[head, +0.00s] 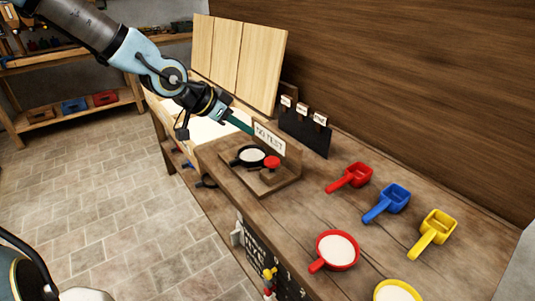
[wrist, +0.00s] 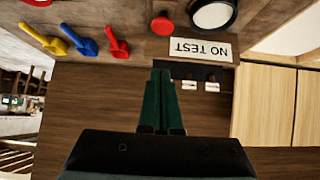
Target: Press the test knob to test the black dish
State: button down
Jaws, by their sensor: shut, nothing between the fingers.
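The black dish (head: 250,165) holds white contents and stands on a low wooden stand (head: 268,188). Its rim also shows at the top of the wrist view (wrist: 213,32). The red round test knob (head: 272,162) is just right of the dish; it also shows in the wrist view (wrist: 162,25). A white sign reading NO TEST (head: 269,139) stands behind them and shows inverted in the wrist view (wrist: 201,49). My gripper (head: 247,129) is shut and empty, its green fingers (wrist: 163,75) close to the sign and apart from the knob and dish.
Red (head: 352,177), blue (head: 390,201) and yellow (head: 434,232) scoops lie on the bench to the right. A red dish (head: 352,262) and a yellow dish (head: 407,284) with white contents stand in front. A black board with tags (head: 306,135) and wooden boards (head: 240,55) stand behind.

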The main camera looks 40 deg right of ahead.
jog(key=b, duration=0.1)
send_over(267, 163)
jog(key=f, duration=0.7)
jog(key=shift+d+f, duration=0.1)
jog(key=shift+d, duration=0.15)
notch_tip(267, 163, down, 2)
jog(key=shift+a+f+p, duration=0.1)
jog(key=shift+f+p, duration=0.1)
jog(key=shift+p, duration=0.1)
jog(key=shift+f, duration=0.75)
notch_tip(267, 163, down, 3)
jog(key=shift+r+b, duration=0.15)
jog(key=shift+b, duration=0.85)
jog(key=shift+a, duration=0.15)
